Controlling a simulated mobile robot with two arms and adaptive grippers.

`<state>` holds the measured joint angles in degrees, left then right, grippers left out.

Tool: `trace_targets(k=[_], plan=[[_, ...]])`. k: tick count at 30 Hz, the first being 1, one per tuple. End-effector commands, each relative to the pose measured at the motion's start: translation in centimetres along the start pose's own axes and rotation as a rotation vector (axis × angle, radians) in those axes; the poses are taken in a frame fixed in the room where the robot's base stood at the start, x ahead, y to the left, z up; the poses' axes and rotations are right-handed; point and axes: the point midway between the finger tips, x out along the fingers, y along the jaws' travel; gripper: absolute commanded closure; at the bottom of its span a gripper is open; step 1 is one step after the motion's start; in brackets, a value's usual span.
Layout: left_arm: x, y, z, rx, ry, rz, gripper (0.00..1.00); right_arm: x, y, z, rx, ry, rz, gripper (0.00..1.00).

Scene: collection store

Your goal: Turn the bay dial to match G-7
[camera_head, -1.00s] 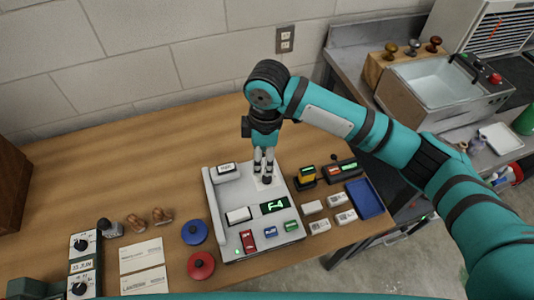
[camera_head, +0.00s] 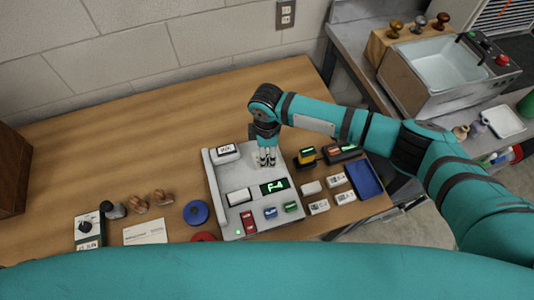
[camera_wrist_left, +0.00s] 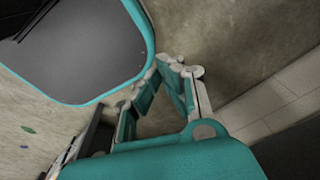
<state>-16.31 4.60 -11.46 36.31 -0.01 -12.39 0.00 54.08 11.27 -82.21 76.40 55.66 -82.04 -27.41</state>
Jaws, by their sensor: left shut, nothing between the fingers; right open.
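A grey console (camera_head: 219,190) stands on the wooden table, its green display (camera_head: 274,187) reading F-4. My right gripper (camera_head: 267,164) is open, pointing down over the console just behind the display. Its fingers cover the spot below, so I cannot make out a dial there or whether they touch anything. A box with a black knob (camera_head: 86,227) and a date window stands at the left front, partly hidden by a teal part of me. No G-7 label is readable. My left gripper (camera_wrist_left: 178,66) shows only in the left wrist view, shut and empty.
A blue tray (camera_head: 364,180), several small white labelled boxes and a yellow-black device (camera_head: 305,156) stand right of the console. A blue disc (camera_head: 196,212), a red disc (camera_head: 204,237), stamps and a card lie left. The table's back is clear.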

Motion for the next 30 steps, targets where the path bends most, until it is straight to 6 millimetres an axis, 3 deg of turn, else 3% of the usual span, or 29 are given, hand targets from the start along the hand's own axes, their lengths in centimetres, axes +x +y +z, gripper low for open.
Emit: trace_targets(k=[6, 12, 17, 27, 30], plan=[[-0.3, 0.1, 1.0, 0.0, -0.018, 0.002, 1.0, 2.5, 0.0, 0.0, 0.001, 0.0, -0.002, 0.48], [-0.4, 0.5, 2.8, 0.0, -0.046, 0.006, 1.0, 3.1, 0.0, 0.0, 0.0, 0.001, 0.0, 0.48], [-0.4, 0.5, 3.0, 0.0, -0.047, 0.006, 1.0, 3.1, 0.0, 0.0, 0.0, 0.001, 0.0, 0.48], [-0.3, 0.3, 1.7, 0.0, -0.028, 0.004, 1.0, 3.1, 0.0, 0.0, 0.001, 0.0, 0.0, 0.91], [-0.3, 0.3, 1.5, 0.0, -0.024, 0.003, 1.0, 3.1, 0.0, 0.0, 0.001, 0.0, -0.001, 1.0]])
